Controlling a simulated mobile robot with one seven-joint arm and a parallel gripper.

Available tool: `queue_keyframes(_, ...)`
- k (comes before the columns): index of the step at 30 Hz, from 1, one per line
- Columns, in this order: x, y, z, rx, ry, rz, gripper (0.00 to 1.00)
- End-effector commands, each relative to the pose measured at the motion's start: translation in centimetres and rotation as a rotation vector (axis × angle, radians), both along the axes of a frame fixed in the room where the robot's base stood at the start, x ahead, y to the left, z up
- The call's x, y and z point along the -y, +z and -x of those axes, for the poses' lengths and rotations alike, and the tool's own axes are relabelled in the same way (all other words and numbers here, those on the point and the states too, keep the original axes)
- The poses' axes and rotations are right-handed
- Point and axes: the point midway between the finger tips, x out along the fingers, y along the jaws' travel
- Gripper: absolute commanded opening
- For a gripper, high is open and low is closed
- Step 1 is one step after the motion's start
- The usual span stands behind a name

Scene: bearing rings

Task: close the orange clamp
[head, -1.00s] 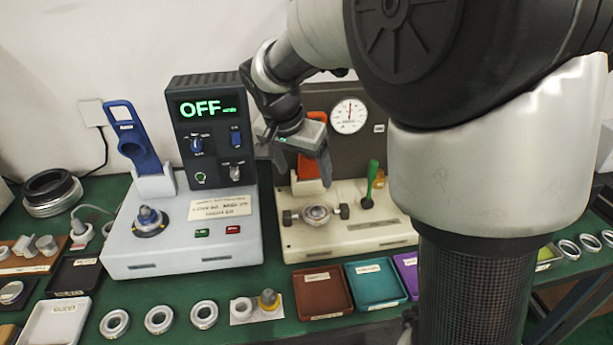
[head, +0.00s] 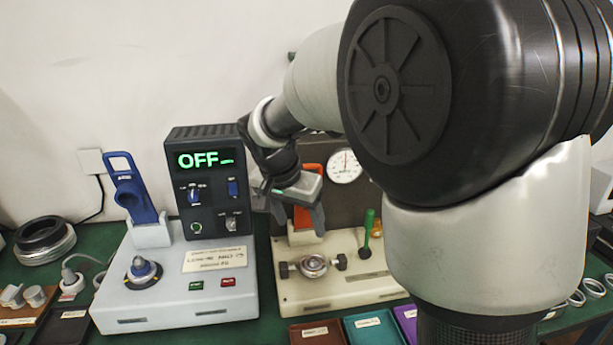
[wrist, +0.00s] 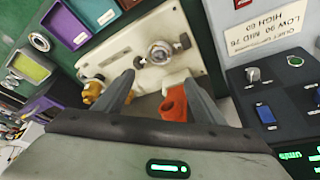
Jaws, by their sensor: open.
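The orange clamp (head: 303,218) stands raised at the back of the cream fixture (head: 345,279), behind the metal ring seat (head: 314,265). My gripper (head: 298,222) is in front of the clamp in the head view and hides part of it. In the wrist view my gripper (wrist: 158,82) is open and empty, fingers spread. The orange clamp (wrist: 175,104) shows between the fingers, closer to the right one; I cannot tell whether they touch. The ring seat (wrist: 160,53) lies beyond the fingertips.
A grey-blue tester (head: 180,285) reading OFF, with a raised blue clamp (head: 135,190), stands left of the fixture. A green-handled lever (head: 368,230) rises at the fixture's right. Brown (head: 318,334), teal (head: 375,330) and purple trays lie in front.

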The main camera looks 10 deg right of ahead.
Motion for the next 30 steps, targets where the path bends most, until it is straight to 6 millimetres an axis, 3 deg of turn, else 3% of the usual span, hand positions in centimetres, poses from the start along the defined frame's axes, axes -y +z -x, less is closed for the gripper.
queue_keyframes(1, 0.1, 0.5, -0.2, 0.005, 0.010, -0.005, 0.55)
queue_keyframes(5, 0.4, 3.1, -1.3, 0.034, 0.104, -0.026, 0.33)
queue_keyframes(11, 1.8, 9.8, -4.5, 0.158, 0.360, -0.025, 0.00)
queue_keyframes(15, 3.1, 14.5, -6.4, 0.260, 0.509, 0.029, 0.00)
queue_keyframes(19, 4.1, 17.4, -7.5, 0.324, 0.598, 0.086, 0.00)
queue_keyframes(23, 4.6, 18.7, -7.9, 0.353, 0.639, 0.118, 0.00)
queue_keyframes(30, 4.6, 18.8, -8.0, 0.357, 0.647, 0.125, 0.00)
